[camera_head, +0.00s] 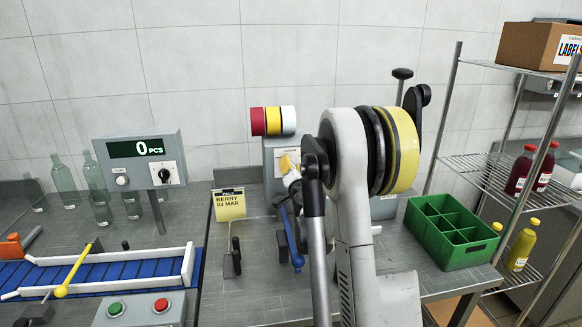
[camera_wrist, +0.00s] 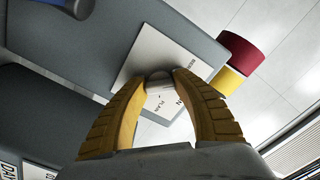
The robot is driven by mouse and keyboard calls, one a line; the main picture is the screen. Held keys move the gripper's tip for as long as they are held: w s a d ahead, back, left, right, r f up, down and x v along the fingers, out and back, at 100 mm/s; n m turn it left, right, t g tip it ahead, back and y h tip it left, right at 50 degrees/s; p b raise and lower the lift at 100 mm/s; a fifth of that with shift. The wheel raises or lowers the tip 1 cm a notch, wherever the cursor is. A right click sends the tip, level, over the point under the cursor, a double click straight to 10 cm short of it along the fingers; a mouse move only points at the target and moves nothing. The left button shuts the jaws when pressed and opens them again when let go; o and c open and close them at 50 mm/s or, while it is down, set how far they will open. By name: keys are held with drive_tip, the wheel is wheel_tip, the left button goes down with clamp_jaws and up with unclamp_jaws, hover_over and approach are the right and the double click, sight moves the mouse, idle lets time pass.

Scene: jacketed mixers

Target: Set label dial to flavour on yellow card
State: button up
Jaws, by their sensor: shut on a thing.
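The yellow card (camera_head: 230,205) stands upright on the bench and reads BERRY, 03 MAR. The grey labelling machine (camera_head: 272,172) stands against the wall, with red, yellow and white rolls on top. In the wrist view, a white dial plate (camera_wrist: 150,58) on its grey face carries PLAIN and other words that are partly covered. My gripper (camera_wrist: 160,82) has its yellow fingers closed around the small grey dial knob (camera_wrist: 160,76). It also shows in the head view (camera_head: 288,165), partly behind my arm. Which word the knob points to cannot be told.
A green divided crate (camera_head: 450,262) stands right on the bench. Left are a counter box (camera_head: 140,160) showing 0 PCS, glass bottles and a blue conveyor (camera_head: 90,272). A blue-handled lever (camera_head: 290,238) stands below my gripper. A wire shelf with red and yellow bottles is far right.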

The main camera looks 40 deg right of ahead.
drive_tip(key=shift+n, duration=1.6)
drive_tip(key=o, duration=1.2)
drive_tip(key=v, duration=1.2)
